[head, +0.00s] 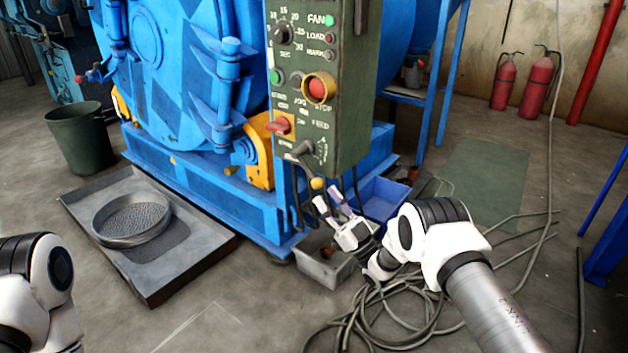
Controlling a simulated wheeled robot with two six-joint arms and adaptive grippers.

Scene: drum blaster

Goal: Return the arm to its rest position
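My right arm reaches in from the lower right. Its gripper (328,199) is in front of the blue machine, below the green control panel (318,90). The two fingers point up and left, apart from each other, with nothing seen between them. A lever with a yellow knob (317,184) hangs below the panel, just above the fingertips; I cannot tell whether they touch. My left arm (36,290) shows only in part at the lower left edge, and its gripper is out of view.
The blue drum machine (165,70) fills the back. A grey tray (185,283) with a round sieve (132,218) lies at left, near a green bin (80,138). A grey box (322,270) and blue bin (385,200) stand near my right gripper. Cables (390,315) cover the floor.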

